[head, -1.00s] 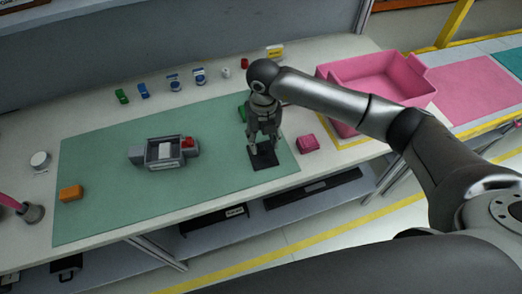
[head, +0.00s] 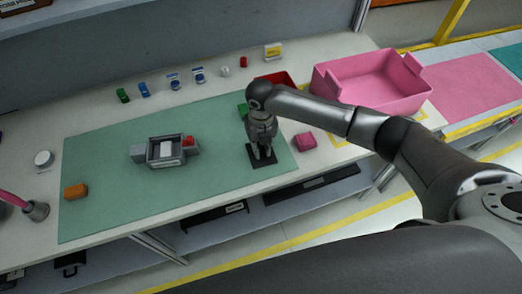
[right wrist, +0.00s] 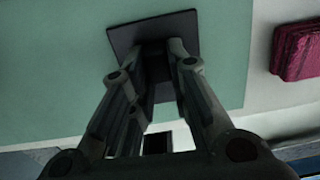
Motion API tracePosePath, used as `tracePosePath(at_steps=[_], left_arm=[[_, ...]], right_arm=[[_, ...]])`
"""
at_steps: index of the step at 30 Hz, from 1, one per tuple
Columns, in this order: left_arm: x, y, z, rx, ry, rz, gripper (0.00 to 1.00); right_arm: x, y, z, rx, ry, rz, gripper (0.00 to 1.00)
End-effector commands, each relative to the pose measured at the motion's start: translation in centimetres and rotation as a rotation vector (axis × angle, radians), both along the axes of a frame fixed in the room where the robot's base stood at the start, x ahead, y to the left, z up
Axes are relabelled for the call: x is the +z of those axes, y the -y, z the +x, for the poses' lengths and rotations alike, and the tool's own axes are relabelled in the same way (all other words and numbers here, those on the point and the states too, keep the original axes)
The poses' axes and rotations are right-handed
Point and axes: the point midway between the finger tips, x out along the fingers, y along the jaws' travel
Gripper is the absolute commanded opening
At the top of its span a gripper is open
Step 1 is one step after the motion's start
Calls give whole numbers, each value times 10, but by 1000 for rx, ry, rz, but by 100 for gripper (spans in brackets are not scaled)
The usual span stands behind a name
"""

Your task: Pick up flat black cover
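The flat black cover (head: 256,162) is a thin dark square plate lying at the right end of the green mat, with a raised dark part in its middle. It also shows in the right wrist view (right wrist: 185,24). My right gripper (head: 262,155) points down over the cover, its fingers close together around the raised part. In the right wrist view the fingertips (right wrist: 156,48) converge on this dark part and hide some of it. The plate appears to rest on the mat. My left gripper is not in view.
A grey housing (head: 152,153) with a red piece sits mid-mat (head: 110,190). A pink block (head: 305,140) lies right of the cover. A green block is partly hidden behind my arm. A pink bin (head: 385,95) and a red tray (head: 284,77) stand beyond. An orange block (head: 76,191) lies left.

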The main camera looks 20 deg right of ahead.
Motion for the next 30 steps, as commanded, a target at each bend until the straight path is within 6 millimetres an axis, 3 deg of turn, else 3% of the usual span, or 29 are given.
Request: tracePosePath(at_steps=[3, 17, 21, 30], left_arm=[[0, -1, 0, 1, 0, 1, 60], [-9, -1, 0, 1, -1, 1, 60], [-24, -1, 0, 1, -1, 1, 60], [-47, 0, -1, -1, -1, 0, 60]], right_arm=[[0, 0, 0, 0, 0, 0, 0], [10, 0, 1, 1, 4, 2, 0], [32, -2, 0, 5, 7, 2, 0], [94, -45, -48, 9, 5, 4, 0]])
